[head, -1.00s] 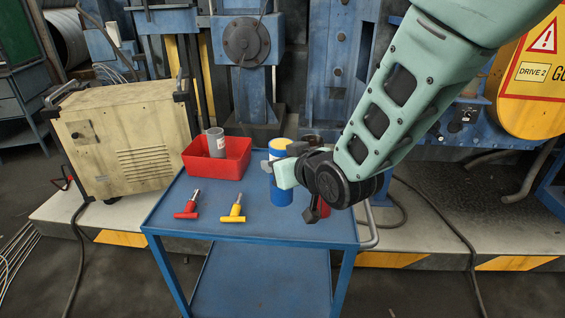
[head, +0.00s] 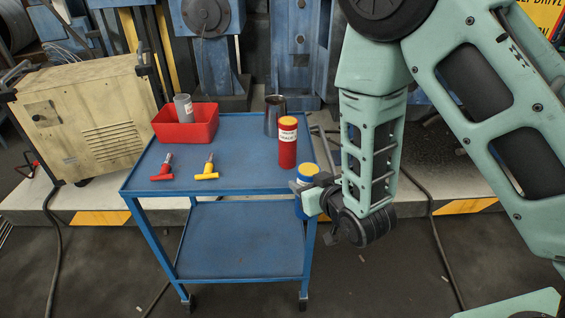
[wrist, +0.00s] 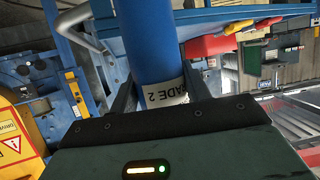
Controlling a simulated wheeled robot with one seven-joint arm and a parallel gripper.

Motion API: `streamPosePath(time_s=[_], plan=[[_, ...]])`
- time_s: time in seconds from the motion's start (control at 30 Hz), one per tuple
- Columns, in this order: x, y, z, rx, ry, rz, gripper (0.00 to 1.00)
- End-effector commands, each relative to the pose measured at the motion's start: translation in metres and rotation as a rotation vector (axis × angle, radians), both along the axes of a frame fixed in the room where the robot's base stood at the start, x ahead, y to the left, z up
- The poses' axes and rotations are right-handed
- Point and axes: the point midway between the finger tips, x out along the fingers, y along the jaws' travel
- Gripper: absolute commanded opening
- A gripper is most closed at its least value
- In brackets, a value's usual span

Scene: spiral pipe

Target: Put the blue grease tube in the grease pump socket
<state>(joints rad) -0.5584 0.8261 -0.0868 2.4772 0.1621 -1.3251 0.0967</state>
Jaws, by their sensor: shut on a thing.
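The blue grease tube (head: 300,208) has a yellow top and a white label band. My gripper (head: 312,203) is shut on it and holds it upright off the front right corner of the blue cart, in the air. In the wrist view the blue tube (wrist: 150,45) runs up between my gripper's fingers (wrist: 158,95), with its "GRADE 2" label partly covered. A red tube (head: 287,148) with a yellow top stands on the cart's right side.
The blue cart (head: 235,165) also carries a red bin (head: 185,128) with a grey cup (head: 184,107), a dark metal cup (head: 274,115), a red-handled tool (head: 163,172) and a yellow-handled tool (head: 207,170). A beige cabinet (head: 85,118) stands left. Floor cables lie right of the cart.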

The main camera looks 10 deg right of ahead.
Motion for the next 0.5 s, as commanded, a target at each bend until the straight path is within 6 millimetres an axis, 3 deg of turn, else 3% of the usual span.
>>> streamPosePath(time_s=[0.03, 0.3, 0.5], plan=[[-0.005, -0.017, -0.017, -0.007, 0.008, -0.028, 0.12], [-0.034, -0.104, -0.095, -0.008, 0.007, -0.169, 0.12], [-0.052, -0.145, -0.134, -0.006, 0.004, -0.236, 0.12]])
